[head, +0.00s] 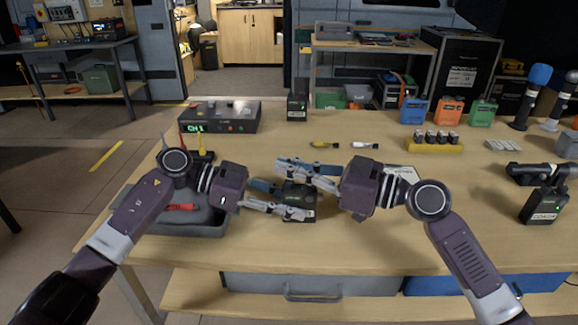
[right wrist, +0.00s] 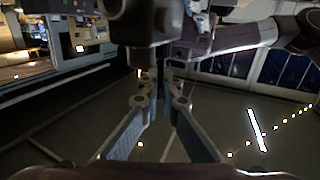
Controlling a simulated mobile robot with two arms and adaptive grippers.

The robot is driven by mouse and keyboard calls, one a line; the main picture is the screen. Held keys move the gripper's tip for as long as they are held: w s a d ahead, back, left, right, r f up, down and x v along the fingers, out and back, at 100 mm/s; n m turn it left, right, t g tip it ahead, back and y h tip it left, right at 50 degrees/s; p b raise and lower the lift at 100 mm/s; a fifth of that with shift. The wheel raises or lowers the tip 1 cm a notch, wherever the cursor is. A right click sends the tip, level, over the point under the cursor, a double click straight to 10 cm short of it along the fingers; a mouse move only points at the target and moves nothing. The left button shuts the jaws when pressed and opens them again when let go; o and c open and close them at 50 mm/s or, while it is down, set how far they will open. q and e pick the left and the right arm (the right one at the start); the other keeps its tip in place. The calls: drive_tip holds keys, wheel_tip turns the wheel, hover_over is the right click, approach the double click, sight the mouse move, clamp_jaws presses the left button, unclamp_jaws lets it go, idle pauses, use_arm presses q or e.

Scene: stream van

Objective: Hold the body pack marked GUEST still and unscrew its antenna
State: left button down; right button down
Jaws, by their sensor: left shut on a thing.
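A dark body pack (head: 300,199) with a small green display sits low over the front middle of the table. Its label is too small to read as GUEST. My left gripper (head: 295,203) is shut on this pack, with its lower finger along the near side. My right gripper (head: 279,169) reaches in from the right, its fingers just above and behind the pack. The pack's antenna is hidden or too small to make out. The right wrist view shows fingers with blue pads (right wrist: 160,115) and a dark body beyond them; whether they touch anything is unclear.
Another pack (head: 545,205) with a white label stands at the right; one more (head: 297,106) stands at the back. A grey tray (head: 205,228) lies left of the held pack.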

drive_tip(key=shift+n+g+y, duration=0.6)
drive_tip(key=shift+n+g, duration=1.4)
drive_tip(key=shift+g, duration=1)
drive_tip(key=shift+w, duration=0.1)
drive_tip(key=shift+r+n+g, duration=0.1)
drive_tip(key=shift+n+g, duration=0.2)
drive_tip(key=shift+g, duration=0.2)
drive_tip(key=shift+n+g+h, duration=0.3)
drive_tip(key=shift+n+g, duration=1)
drive_tip(key=shift+g, duration=1)
drive_tip(key=shift+n+g, duration=0.3)
drive_tip(key=shift+n, duration=0.1)
drive_tip(key=c, duration=2.2)
unclamp_jaws()
drive_tip(key=shift+c, duration=0.2)
